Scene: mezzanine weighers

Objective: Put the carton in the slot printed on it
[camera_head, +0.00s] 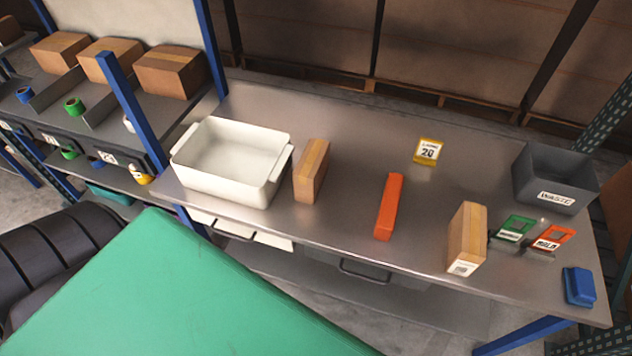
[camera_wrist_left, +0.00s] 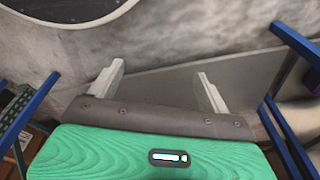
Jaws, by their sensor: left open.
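One tall tan carton (camera_head: 467,236) stands near the table's front right and has a white label low on its front, too small to read. A second tan carton (camera_head: 311,171) stands beside the white tub, with no label showing. A shelf on the left has slots parted by grey dividers (camera_head: 58,91), with number labels on its front edge (camera_head: 108,158). My left gripper (camera_wrist_left: 160,78) is open and empty in the left wrist view, away from both cartons. Neither gripper shows in the head view.
A white tub (camera_head: 233,163) is on the table's left. An orange bar (camera_head: 389,207), a yellow "20" sign (camera_head: 428,151), a grey waste bin (camera_head: 556,178), green (camera_head: 515,229) and red (camera_head: 551,238) tags and a blue block (camera_head: 578,287) lie rightward. Brown boxes (camera_head: 170,72) fill the shelf's back. A blue post (camera_head: 132,110) stands before it.

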